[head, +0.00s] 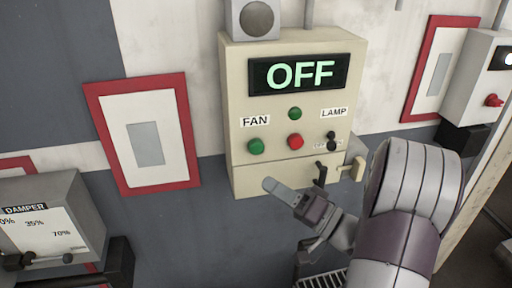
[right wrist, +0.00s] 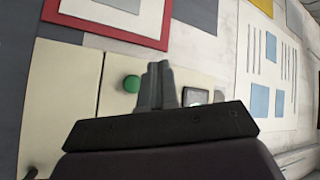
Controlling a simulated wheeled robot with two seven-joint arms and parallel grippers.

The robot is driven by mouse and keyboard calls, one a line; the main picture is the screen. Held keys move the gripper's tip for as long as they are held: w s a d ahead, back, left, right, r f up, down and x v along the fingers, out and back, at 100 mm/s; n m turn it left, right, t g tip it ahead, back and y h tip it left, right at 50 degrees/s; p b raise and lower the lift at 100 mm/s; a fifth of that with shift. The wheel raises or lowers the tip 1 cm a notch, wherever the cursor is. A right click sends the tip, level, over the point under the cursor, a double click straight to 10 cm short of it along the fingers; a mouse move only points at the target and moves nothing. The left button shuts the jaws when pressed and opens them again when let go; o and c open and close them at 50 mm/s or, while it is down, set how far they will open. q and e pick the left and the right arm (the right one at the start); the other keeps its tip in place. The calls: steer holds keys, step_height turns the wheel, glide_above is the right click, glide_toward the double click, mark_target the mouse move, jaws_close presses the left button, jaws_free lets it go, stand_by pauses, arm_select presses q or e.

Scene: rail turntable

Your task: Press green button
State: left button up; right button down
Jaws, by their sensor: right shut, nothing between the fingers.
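A cream control box (head: 240,90) hangs on the wall with a display (head: 300,73) reading OFF. A green button (head: 255,146) sits below the FAN label at its lower left. A red button (head: 295,141) is to its right, and a smaller green round piece (head: 295,113) is above, between the FAN and LAMP labels. My right gripper (head: 270,185) is shut and empty, its tips below and slightly right of the green button, apart from it in the picture. In the right wrist view, a green button (right wrist: 132,83) shows just left of the shut fingers (right wrist: 158,75). My left gripper is out of view.
A black switch (head: 331,140) sits under LAMP, with a lever (head: 320,173) below it. A damper box (head: 60,210) stands at lower left. A red-framed panel (head: 145,140) hangs left of the control box. Another box with a red knob (head: 493,100) is at right.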

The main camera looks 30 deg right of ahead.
steer(key=shift+d, duration=0.1)
glide_toward(256, 147)
steer(key=w+a, duration=0.3)
steer(key=a, duration=0.2)
steer(key=shift+w+r, duration=0.4)
steer(key=shift+r, duration=0.05)
steer(key=shift+d, duration=0.1)
stand_by(1.6)
steer(key=shift+w+d, duration=0.1)
steer(key=shift+w, duration=0.35)
